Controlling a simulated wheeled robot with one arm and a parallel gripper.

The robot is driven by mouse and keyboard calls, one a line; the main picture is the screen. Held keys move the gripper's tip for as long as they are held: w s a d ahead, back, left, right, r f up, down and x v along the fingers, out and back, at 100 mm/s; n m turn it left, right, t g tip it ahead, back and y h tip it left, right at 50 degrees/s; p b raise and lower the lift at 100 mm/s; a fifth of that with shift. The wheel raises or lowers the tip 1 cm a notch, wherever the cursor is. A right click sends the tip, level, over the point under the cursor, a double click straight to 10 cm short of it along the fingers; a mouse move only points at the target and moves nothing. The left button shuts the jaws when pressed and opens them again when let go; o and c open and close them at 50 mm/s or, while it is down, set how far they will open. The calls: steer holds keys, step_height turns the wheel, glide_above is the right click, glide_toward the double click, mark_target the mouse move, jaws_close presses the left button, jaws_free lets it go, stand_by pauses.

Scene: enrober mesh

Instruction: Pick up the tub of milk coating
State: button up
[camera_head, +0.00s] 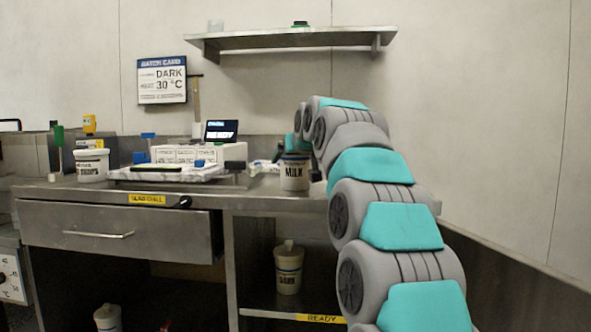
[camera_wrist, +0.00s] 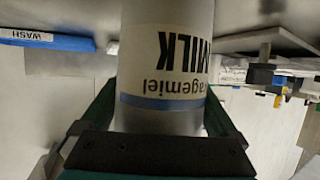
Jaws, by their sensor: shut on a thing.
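The tub of milk coating (camera_head: 294,176) is white with a dark MILK label. It stands upright at the right end of the steel counter in the head view; whether its base touches the counter I cannot tell. It fills the middle of the wrist view (camera_wrist: 168,60), with its label upside down and a blue band. My gripper (camera_wrist: 163,112) is shut on the tub, one dark green finger on each side.
A DARK tub (camera_head: 288,270) sits on the lower shelf beneath. Another white tub (camera_head: 91,165) stands at the counter's left. A white boxy device (camera_head: 198,154) and a tray are left of the milk tub. A wall shelf (camera_head: 290,38) hangs above; the wall is close on the right.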

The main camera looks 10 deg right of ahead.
steer(key=c, duration=0.3)
steer(key=shift+r, duration=0.2)
steer(key=shift+c, duration=0.2)
